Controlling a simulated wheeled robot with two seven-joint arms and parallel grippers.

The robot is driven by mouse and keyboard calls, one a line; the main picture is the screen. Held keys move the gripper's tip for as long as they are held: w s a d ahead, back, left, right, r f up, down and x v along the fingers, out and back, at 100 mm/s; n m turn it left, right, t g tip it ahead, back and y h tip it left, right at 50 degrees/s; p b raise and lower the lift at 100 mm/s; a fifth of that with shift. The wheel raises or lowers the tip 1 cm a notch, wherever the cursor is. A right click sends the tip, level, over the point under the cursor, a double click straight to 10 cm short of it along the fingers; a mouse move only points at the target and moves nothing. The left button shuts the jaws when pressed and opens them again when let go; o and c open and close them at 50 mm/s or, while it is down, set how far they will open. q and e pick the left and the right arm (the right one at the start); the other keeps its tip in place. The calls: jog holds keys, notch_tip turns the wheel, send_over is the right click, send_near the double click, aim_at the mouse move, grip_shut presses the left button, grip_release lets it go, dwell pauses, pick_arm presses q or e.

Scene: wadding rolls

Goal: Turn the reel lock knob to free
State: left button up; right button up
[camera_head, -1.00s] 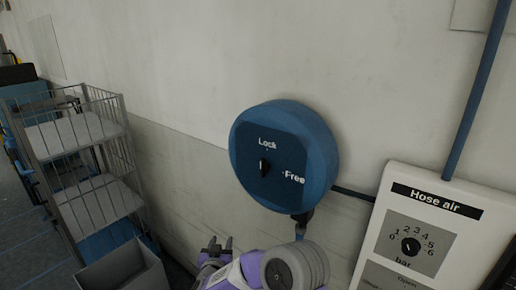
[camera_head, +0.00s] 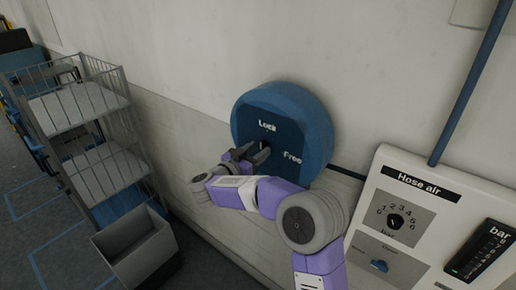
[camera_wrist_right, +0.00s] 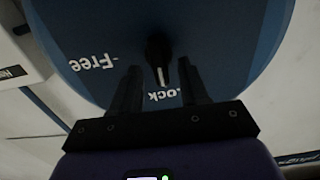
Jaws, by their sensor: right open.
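The blue round hose reel (camera_head: 300,115) is on the wall, with a dark face marked "Lock" at top and "Free" at right. Its small dark knob (camera_wrist_right: 158,48) has a white mark pointing at "Lock", which appears upside down in the right wrist view. My right gripper (camera_head: 256,151) is in front of the reel face and partly hides the knob in the head view. In the wrist view its open fingers (camera_wrist_right: 160,68) reach to either side of the knob's pointer end, with gaps showing. I cannot tell whether either finger touches it. My left gripper is out of view.
A white "Hose air" panel (camera_head: 440,193) with a dial, a blue switch and a bar display is at lower right. A wire shelf cart (camera_head: 85,135) and a grey open bin (camera_head: 135,245) stand at left. A blue pipe (camera_head: 470,85) runs up the wall.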

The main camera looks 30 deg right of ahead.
jog(key=shift+w+d, duration=0.15)
jog(key=shift+d, duration=0.15)
grip_shut()
jog(key=m+b, duration=0.5)
jog(key=m, duration=0.1)
jog(key=f+m+b, duration=0.1)
jog(key=m+b, duration=0.5)
jog(key=s+m+b, duration=0.1)
jog(key=m+b, duration=0.4)
jog(key=b, duration=0.1)
jog(key=shift+d+f+m, duration=0.15)
jog(key=shift+d+m, duration=0.05)
jog(key=shift+m, duration=0.2)
dwell(0.6)
